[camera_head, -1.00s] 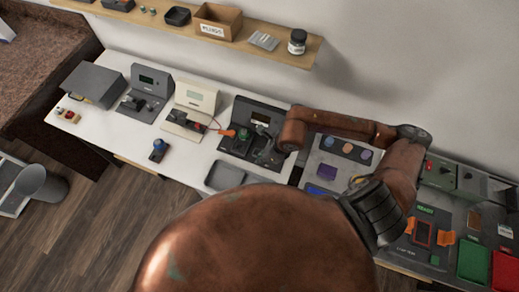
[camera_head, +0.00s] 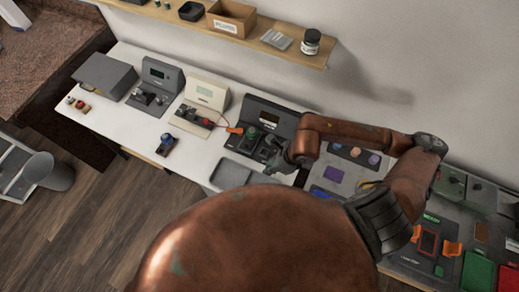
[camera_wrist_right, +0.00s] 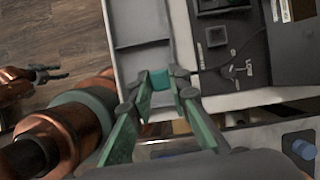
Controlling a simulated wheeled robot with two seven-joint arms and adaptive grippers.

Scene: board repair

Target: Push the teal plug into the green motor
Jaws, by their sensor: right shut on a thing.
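My right gripper (camera_wrist_right: 160,84) is shut on the small teal plug (camera_wrist_right: 160,79) in the right wrist view. It holds the plug over the rim of the grey tray (camera_wrist_right: 142,24), beside a dark station. In the head view my right gripper (camera_head: 277,158) hangs at the front right of that dark station (camera_head: 283,116), and the plug cannot be made out there. A green round part, apparently the green motor (camera_head: 252,133), sits on the station's left side, apart from the gripper. My left gripper (camera_wrist_right: 48,74) seems to show at the wrist view's left edge, its opening unclear.
A square socket-like block (camera_wrist_right: 217,36) is on the dark station. A cream station (camera_head: 205,96) with an orange-tipped lead is left of the dark one. A shelf (camera_head: 262,44) runs behind.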

